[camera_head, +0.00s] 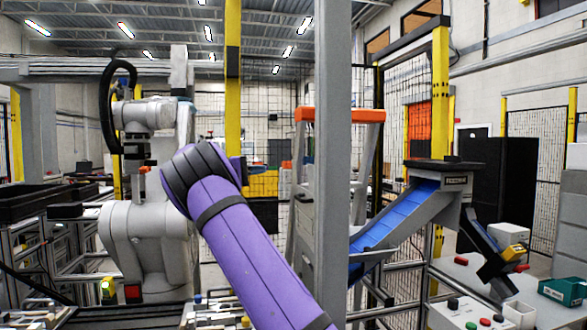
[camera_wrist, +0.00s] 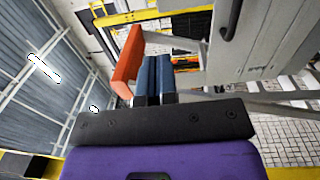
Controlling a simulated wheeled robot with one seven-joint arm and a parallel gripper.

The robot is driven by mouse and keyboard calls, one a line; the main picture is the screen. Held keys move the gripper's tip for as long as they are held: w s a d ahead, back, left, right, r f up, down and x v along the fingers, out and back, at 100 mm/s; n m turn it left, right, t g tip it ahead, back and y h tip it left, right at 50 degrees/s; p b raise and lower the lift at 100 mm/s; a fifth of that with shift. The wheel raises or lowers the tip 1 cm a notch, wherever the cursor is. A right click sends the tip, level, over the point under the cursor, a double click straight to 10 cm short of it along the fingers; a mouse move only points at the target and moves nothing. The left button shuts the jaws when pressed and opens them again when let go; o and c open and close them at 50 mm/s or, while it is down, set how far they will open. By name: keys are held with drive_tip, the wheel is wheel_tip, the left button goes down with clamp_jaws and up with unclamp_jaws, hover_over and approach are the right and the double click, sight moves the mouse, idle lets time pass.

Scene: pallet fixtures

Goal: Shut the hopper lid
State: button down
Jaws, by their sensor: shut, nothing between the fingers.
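A grey hopper-like box (camera_head: 456,182) stands right of centre in the head view, at the top of a blue sloping chute (camera_head: 398,222). A flat dark plate (camera_head: 447,163) lies across its top; I cannot tell whether this is the lid. In the wrist view a large grey panel (camera_wrist: 268,45) with a dark curved handle (camera_wrist: 232,20) fills the upper right; I cannot tell whether it belongs to the hopper. My gripper (camera_wrist: 156,58) shows two dark blue fingers side by side, shut and empty.
A grey post (camera_head: 332,150) stands right of my arm, in front of an orange-topped ladder (camera_head: 368,115). A white robot arm (camera_head: 150,215) stands at left. A table with a button box (camera_head: 468,312) and a green box (camera_head: 565,289) is at lower right.

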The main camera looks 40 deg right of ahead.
sight(308, 165)
drive_tip(key=x, duration=1.4)
drive_tip(key=shift+f, duration=0.1)
